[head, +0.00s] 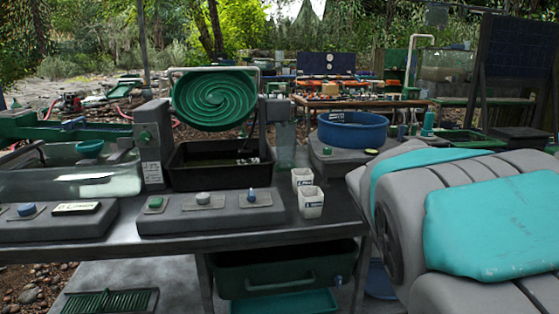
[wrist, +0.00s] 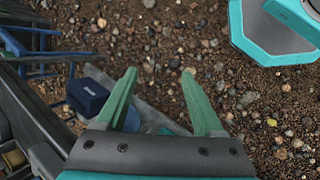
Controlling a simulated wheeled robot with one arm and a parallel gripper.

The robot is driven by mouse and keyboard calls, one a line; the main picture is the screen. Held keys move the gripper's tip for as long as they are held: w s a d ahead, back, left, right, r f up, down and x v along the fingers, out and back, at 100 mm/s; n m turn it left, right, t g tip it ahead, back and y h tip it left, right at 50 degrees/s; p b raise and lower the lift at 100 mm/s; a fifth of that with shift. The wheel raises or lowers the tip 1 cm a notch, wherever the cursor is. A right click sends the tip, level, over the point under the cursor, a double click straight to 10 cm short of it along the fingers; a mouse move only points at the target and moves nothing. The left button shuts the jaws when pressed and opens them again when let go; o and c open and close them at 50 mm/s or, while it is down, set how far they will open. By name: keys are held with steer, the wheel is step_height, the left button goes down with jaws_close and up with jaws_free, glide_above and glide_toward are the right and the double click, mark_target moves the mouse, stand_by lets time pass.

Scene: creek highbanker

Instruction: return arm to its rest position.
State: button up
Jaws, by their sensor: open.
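My gripper (wrist: 160,85) shows in the wrist view with its two green fingers apart and nothing between them. It points down over brown gravel ground (wrist: 165,35), beside the dark edge of a bench at the left. My arm, grey with teal panels, fills the right of the head view and looks folded close to the camera. My gripper's fingers do not show in the head view.
A green bin (head: 275,272) is underneath. In the wrist view, a dark blue box (wrist: 87,97) lies left of the fingers.

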steer(key=s+a+f+m+y, duration=0.2)
steer(key=s+a, duration=0.4)
steer(key=s, duration=0.3)
steer(key=s+a+f+m+g+y, duration=0.1)
steer(key=s+a+f+m+y, duration=0.2)
steer(key=s+a+f, duration=0.3)
steer(key=s+a, duration=0.1)
steer(key=s, duration=0.2)
steer(key=shift+g+y, duration=0.3)
steer(key=shift+y, duration=0.1)
steer(key=shift+s, duration=0.1)
stand_by(1.6)
